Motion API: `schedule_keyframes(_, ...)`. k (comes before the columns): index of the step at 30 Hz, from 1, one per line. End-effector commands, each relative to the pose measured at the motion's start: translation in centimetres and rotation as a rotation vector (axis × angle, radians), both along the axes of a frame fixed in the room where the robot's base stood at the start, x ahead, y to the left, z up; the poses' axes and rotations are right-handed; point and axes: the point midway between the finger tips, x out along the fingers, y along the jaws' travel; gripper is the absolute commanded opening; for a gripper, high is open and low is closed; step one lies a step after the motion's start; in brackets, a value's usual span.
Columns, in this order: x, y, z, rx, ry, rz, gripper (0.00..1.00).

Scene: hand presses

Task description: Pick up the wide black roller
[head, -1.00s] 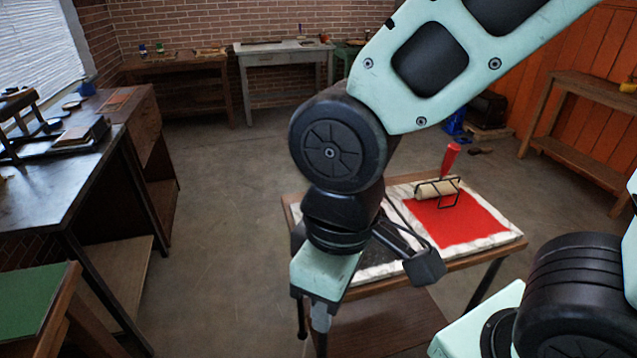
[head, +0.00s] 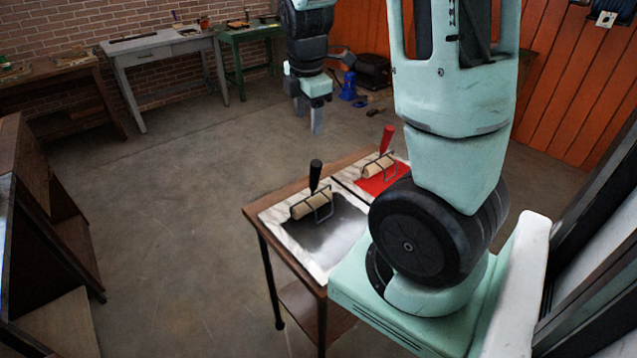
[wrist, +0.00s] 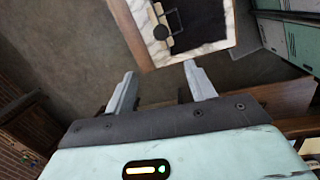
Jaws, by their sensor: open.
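The black roller (head: 310,206) has an upright black handle, a pale cylinder and a wire frame. It rests on a slab with a black inked patch (head: 338,236) at the near end of a small wooden table.
A red-handled roller (head: 380,160) lies on a red inked slab beside the black one. Behind are a grey table (head: 160,50), a green table (head: 248,34) and a blue object (head: 348,86) on the floor. Open concrete floor lies left of the small table.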

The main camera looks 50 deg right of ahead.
Motion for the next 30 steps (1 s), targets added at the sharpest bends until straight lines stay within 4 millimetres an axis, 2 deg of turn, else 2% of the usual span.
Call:
schedule_keyframes(1, -0.2, -1.0, 0.2, -0.009, 0.004, 0.007, 0.55)
schedule_keyframes(5, -0.4, -1.8, -0.9, -0.015, 0.013, 0.02, 0.55)
schedule_keyframes(21, 0.4, -3.0, -10.3, -0.015, 0.012, 0.02, 0.55)
schedule_keyframes(30, 0.6, -3.3, -12.2, -0.015, 0.009, 0.021, 0.55)
